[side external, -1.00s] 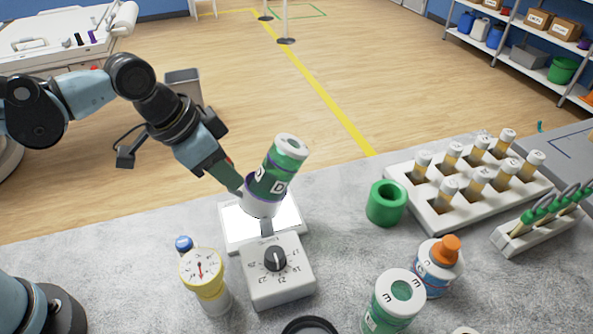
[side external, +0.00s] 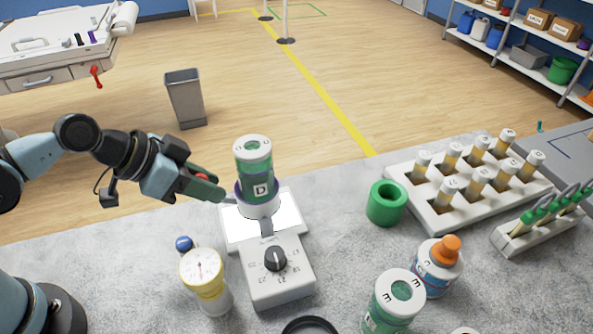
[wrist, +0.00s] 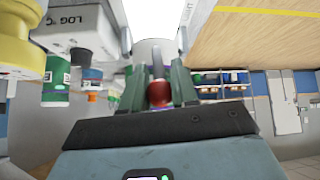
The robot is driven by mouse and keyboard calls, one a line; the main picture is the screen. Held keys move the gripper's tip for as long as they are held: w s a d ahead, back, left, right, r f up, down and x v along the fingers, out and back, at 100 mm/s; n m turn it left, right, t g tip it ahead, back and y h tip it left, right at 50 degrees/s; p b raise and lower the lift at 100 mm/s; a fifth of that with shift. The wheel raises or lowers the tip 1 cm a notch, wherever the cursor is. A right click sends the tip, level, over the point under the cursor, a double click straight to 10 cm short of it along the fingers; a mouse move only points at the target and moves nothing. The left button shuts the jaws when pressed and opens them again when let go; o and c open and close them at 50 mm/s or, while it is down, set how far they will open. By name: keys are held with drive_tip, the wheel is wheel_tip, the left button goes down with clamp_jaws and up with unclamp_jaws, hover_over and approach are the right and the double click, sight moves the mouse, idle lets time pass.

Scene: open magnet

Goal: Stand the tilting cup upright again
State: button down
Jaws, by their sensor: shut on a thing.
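The tilting cup (side external: 258,207), white with a purple rim, stands about upright at the back of a white dial unit. A green container (side external: 254,163) with a white lid and the letter D sits in it. My gripper (side external: 224,196) is just left of the cup, low and reaching in sideways. In the wrist view my gripper (wrist: 158,88) has its green fingers closed around a small red knob (wrist: 158,94).
The dial unit (side external: 287,285) is in front of the cup, beside a bright white plate (side external: 289,211).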

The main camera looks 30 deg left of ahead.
drive_tip(key=shift+s+a+f, duration=0.15)
drive_tip(key=shift+s+f, duration=0.05)
idle(0.4)
drive_tip(key=c, duration=1)
unclamp_jaws()
drive_tip(key=shift+o, duration=0.2)
drive_tip(key=shift+r, duration=0.2)
drive_tip(key=shift+s+a+r, duration=0.1)
drive_tip(key=shift+r, duration=0.05)
drive_tip(key=v, duration=0.6)
drive_tip(key=shift+s+a+r, duration=0.15)
drive_tip(key=shift+r, duration=0.1)
drive_tip(key=w+a+n+y, duration=0.2)
drive_tip(key=a+n+y, duration=0.3)
drive_tip(key=a, duration=0.4)
drive_tip(key=shift+w+a+f+n+t, duration=0.2)
drive_tip(key=shift+a+f+n+t, duration=0.15)
drive_tip(key=shift+n, duration=0.45)
